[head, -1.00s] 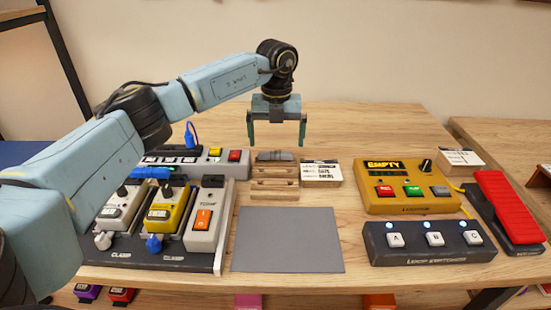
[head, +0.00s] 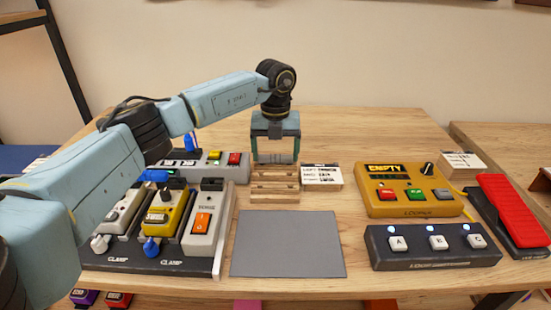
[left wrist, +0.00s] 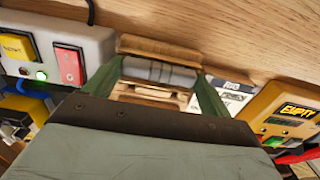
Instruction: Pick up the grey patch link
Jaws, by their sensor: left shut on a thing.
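The grey patch link (left wrist: 160,72) is a short grey bar at the back of the wooden rack (head: 274,196). My left gripper (head: 275,158) points down over the back of the rack, its two green fingers at either end of the link. In the left wrist view the gripper (left wrist: 158,76) is shut on the link, which lies crosswise between the fingers. In the head view the gripper mostly hides the link. I cannot tell whether it still touches the rack. My right gripper is not in view.
A grey power strip (head: 208,161) stands left of the rack, and a pedalboard (head: 165,262) stands in front of that. A label card (head: 322,177) is right of the rack. A yellow looper (head: 405,205) and a loop switcher (head: 430,256) stand farther right. A grey mat (head: 287,243) lies clear in front.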

